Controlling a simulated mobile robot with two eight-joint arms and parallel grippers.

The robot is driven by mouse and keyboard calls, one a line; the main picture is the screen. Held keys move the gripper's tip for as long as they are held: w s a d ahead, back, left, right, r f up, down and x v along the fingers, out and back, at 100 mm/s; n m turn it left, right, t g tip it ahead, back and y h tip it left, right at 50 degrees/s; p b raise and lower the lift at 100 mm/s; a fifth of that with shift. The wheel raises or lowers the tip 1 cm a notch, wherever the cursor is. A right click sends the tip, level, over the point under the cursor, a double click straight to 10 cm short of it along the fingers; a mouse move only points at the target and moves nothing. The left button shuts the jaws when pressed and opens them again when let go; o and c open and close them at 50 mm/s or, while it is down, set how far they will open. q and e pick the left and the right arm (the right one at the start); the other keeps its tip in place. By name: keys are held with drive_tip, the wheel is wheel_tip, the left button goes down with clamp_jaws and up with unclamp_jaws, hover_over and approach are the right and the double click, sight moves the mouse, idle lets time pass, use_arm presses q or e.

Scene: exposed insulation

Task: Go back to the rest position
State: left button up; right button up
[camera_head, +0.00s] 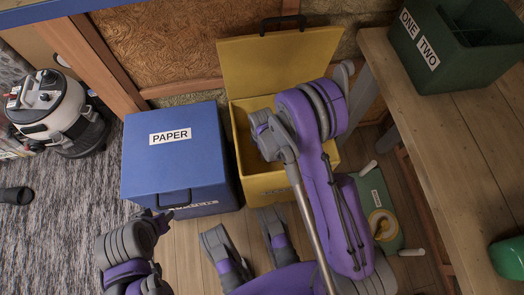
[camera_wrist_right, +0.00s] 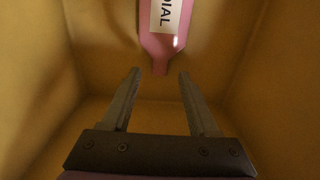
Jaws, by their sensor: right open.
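My right arm (camera_head: 325,190) reaches down into the open yellow box (camera_head: 262,62). Its hand is hidden in the head view by the arm and the box wall. In the right wrist view my right gripper (camera_wrist_right: 159,73) is open and empty inside the yellow box. A pink bottle (camera_wrist_right: 160,47) with a white label ending in "IAL" is just beyond the fingertips, its narrow neck pointing toward the gap between them. The fingers are apart from it at both sides.
A closed blue box (camera_head: 170,185) marked PAPER stands beside the yellow box. A wooden table (camera_head: 455,130) on the right holds a green divided bin (camera_head: 435,70). A green board with a tape roll (camera_head: 383,224) lies on the floor. A vacuum cleaner (camera_head: 50,105) stands far left.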

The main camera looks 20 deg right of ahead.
use_arm(q)
drive_tip(key=shift+p+v, duration=0.95)
drive_tip(key=shift+v, duration=0.05)
use_arm(e)
wheel_tip(320, 180, up, 8)
use_arm(q)
drive_tip(key=shift+w, duration=0.15)
use_arm(e)
drive_tip(key=s+r+m+t, duration=0.1)
drive_tip(key=s+r+m, duration=0.3)
drive_tip(key=r, duration=0.4)
drive_tip(key=s+r+m+t, duration=0.1)
drive_tip(key=s+r+m, duration=0.25)
drive_tip(key=r, duration=0.35)
drive_tip(key=s+r+m+t, duration=0.2)
drive_tip(key=s+r+m, duration=0.4)
drive_tip(key=s+m, duration=0.3)
use_arm(q)
wheel_tip(320, 180, up, 27)
drive_tip(key=w+t+p, duration=0.1)
drive_tip(key=p, duration=2.2)
use_arm(e)
wheel_tip(320, 180, up, 26)
drive_tip(key=n+t, duration=0.1)
drive_tip(key=shift+s, duration=0.25)
